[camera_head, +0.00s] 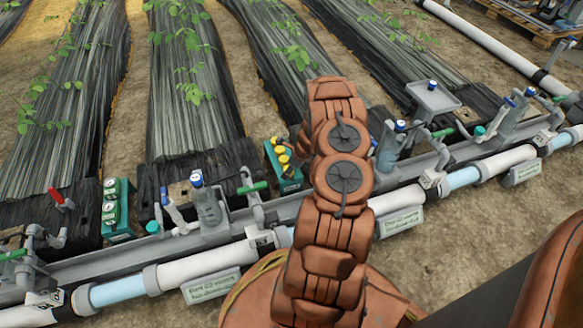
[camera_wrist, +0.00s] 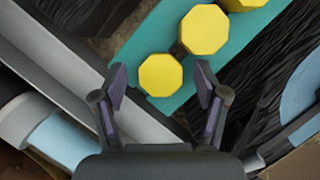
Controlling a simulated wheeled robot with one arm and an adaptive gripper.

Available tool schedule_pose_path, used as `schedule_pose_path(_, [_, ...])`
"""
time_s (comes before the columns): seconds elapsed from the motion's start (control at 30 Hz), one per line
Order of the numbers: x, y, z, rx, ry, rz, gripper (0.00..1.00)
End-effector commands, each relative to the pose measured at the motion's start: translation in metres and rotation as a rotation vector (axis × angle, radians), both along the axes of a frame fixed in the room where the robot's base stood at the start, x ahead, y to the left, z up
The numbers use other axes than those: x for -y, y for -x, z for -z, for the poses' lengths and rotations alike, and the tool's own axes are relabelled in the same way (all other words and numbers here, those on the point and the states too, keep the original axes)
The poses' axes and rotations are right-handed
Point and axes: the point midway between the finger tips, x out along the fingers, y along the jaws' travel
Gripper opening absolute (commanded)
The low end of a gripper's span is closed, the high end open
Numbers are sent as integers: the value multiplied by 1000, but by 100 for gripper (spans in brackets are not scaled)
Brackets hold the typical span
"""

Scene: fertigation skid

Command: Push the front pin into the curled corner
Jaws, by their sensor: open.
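My gripper (camera_wrist: 160,79) shows in the wrist view with its two dark fingers apart. Nothing is held between them. The nearest yellow eight-sided knob (camera_wrist: 160,74) appears between the fingertips in the picture; I cannot tell whether they touch it. It is on a teal panel (camera_wrist: 143,50). In the head view the same green panel (camera_head: 293,185) with yellow knobs (camera_head: 284,159) stands just left of my arm, which hides my gripper. Black sheeting (camera_head: 190,80) covers the beds behind. I cannot make out a pin or a curled corner for certain.
A grey channel (camera_head: 110,255) and white pipe (camera_head: 200,265) run along the front. Clear bottles (camera_head: 208,207), blue-capped fittings, and a green gauge panel (camera_head: 117,210) stand along it. A grey tray (camera_head: 433,97) stands at right. Sandy ground (camera_head: 470,240) lies open at front right.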

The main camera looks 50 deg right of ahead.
Motion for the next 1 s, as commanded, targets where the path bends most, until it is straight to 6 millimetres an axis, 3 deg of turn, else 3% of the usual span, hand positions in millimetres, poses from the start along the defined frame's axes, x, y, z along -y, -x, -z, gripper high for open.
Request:
schedule_pose_path(0.17, [0, 0, -1, 0, 1, 0, 73])
schedule_pose_path(0.77, [0, 0, 0, 0, 1, 0, 10])
schedule_pose_path(1.0, [0, 0, -4, 0, 1, 0, 10])
